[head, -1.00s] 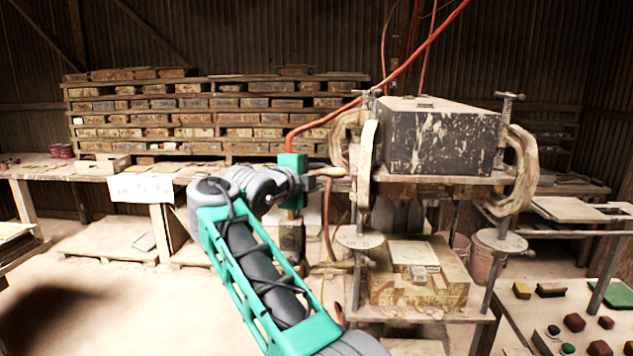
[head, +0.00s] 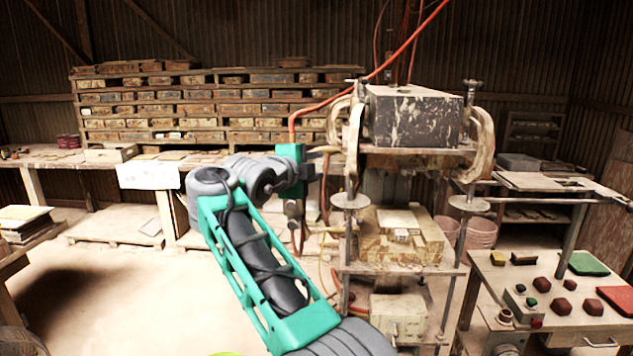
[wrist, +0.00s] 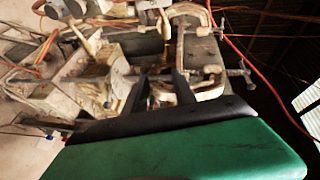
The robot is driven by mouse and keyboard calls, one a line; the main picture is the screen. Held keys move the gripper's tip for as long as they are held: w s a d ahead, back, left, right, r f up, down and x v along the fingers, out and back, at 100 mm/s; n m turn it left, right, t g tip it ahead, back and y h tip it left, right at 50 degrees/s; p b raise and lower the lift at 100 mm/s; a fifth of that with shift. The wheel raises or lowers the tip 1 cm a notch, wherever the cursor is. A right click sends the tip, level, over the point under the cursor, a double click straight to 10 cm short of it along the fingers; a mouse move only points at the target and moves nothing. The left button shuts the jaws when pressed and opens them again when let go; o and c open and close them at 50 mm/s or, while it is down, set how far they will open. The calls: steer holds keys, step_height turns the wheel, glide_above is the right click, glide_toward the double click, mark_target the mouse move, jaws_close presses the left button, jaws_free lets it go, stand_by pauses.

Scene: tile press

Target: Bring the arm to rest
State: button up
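My arm (head: 262,262) reaches up from the bottom of the head view, bent at a grey elbow, with its green end block (head: 291,165) just left of the tile press (head: 412,118). In the wrist view, my gripper (wrist: 160,78) shows two dark fingers standing apart, with nothing seen between them. Parts of the press lie behind the fingers there. In the head view the fingertips are small and hard to separate from the press's handles. I cannot tell whether they touch the press.
A control table (head: 520,283) with several coloured blocks stands at the right. A workbench (head: 60,157) and a shelf of moulds (head: 200,105) line the back. A stack of boards (head: 24,221) is at the left. An orange hose (head: 400,50) hangs above the press. The left floor is clear.

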steer(key=w+a+f+n+g+y, duration=0.1)
steer(key=a+f+n+y, duration=0.1)
steer(key=a+f+n, duration=0.45)
steer(key=w+a+f+n+g+y, duration=0.1)
steer(key=a+f+n+g+y, duration=0.15)
steer(key=f+n, duration=0.55)
steer(key=s+a+f+n+g+y, duration=0.15)
steer(key=s+f+n, duration=0.3)
steer(key=f, duration=0.45)
steer(key=s+a+f+n+g, duration=0.25)
steer(key=s+f, duration=0.25)
steer(key=f, duration=0.5)
steer(key=s+d+f+n+g, duration=0.1)
steer(key=s+d+f+g, duration=0.1)
steer(key=s+d, duration=0.6)
steer(key=s+d+f+n+g+y, duration=0.15)
steer(key=s+d, duration=0.25)
steer(key=s, duration=0.7)
steer(key=s+d+f+n+g, duration=0.25)
steer(key=s+d, duration=0.35)
steer(key=s, duration=0.4)
steer(key=d+r+m+t, duration=0.3)
steer(key=d+r, duration=0.5)
steer(key=d, duration=0.3)
steer(key=shift+m+t, duration=0.35)
steer(key=shift+m, duration=0.5)
